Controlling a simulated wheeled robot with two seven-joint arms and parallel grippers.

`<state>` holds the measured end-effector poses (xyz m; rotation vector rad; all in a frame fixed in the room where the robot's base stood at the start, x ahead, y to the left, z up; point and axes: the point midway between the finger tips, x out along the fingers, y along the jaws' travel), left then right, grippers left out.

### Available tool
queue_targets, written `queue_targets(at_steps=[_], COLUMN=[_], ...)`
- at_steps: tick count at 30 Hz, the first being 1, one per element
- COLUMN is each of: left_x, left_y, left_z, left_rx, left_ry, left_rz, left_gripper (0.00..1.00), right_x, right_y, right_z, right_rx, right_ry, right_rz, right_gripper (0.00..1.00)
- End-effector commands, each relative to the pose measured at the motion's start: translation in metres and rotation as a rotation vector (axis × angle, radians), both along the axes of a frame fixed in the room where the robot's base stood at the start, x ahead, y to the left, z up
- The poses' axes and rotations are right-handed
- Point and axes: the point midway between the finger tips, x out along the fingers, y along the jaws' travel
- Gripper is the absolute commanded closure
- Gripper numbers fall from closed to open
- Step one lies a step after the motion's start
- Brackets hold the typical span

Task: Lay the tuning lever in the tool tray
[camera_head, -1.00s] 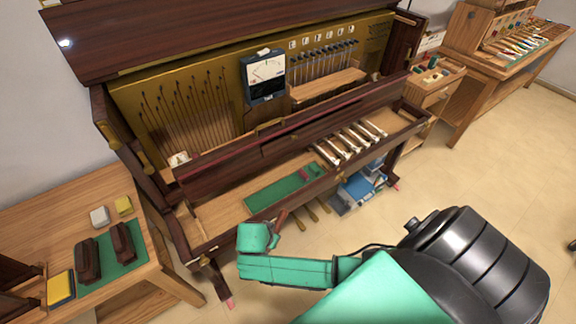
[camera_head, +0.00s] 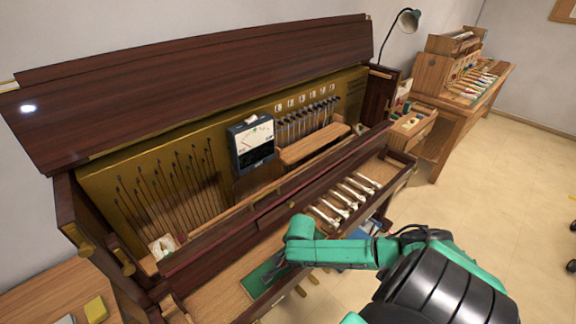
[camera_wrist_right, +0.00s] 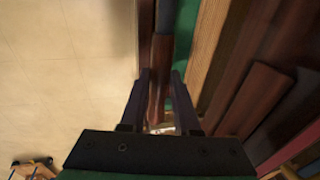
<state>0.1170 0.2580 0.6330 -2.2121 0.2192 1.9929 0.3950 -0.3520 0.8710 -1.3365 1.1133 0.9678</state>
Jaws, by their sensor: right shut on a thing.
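My right gripper (camera_head: 277,268) is over the front of the piano's keybed, by a flat green felt area (camera_head: 258,284). In the right wrist view the gripper (camera_wrist_right: 158,95) has its two dark fingers on either side of a slim reddish-brown wooden piece (camera_wrist_right: 159,75), which looks like the tuning lever's handle. A small shiny part shows near its lower end. Green felt (camera_wrist_right: 185,35) lies just beyond it. The gripper is shut on this piece; in the head view my arm mostly hides it. I cannot tell for certain which surface is the tool tray. My left gripper is not in view.
The piano's dark front rail (camera_head: 280,200) runs above the keybed. A meter (camera_head: 251,145) stands inside the case. A wooden drawer unit (camera_head: 410,125) and workbench (camera_head: 470,95) stand at the right.

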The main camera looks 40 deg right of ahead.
Motion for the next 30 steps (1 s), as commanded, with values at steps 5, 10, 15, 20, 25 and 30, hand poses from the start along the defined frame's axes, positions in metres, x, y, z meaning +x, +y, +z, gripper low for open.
queue_targets(at_steps=[5, 10, 15, 20, 25, 30], left_x=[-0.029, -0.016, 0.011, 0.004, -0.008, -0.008], left_y=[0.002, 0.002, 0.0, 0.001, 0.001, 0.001], left_z=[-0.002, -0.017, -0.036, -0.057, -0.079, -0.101], left_rx=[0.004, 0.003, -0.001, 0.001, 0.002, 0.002], left_ry=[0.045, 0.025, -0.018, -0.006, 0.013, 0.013], left_rz=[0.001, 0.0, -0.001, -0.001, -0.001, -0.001], left_gripper=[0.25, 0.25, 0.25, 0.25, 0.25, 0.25], right_x=[0.01, 0.018, 0.023, 0.029, 0.035, 0.041], right_y=[0.001, 0.0, 0.0, 0.0, 0.0, 0.0], right_z=[-0.02, -0.045, -0.06, -0.074, -0.089, -0.103], right_rx=[0.001, -0.001, -0.001, -0.001, -0.002, -0.001], right_ry=[-0.004, -0.005, -0.003, -0.004, -0.003, -0.004], right_rz=[-0.001, 0.002, 0.002, 0.002, 0.002, 0.002], right_gripper=[1.0, 1.0, 1.0, 1.0, 1.0, 1.0])
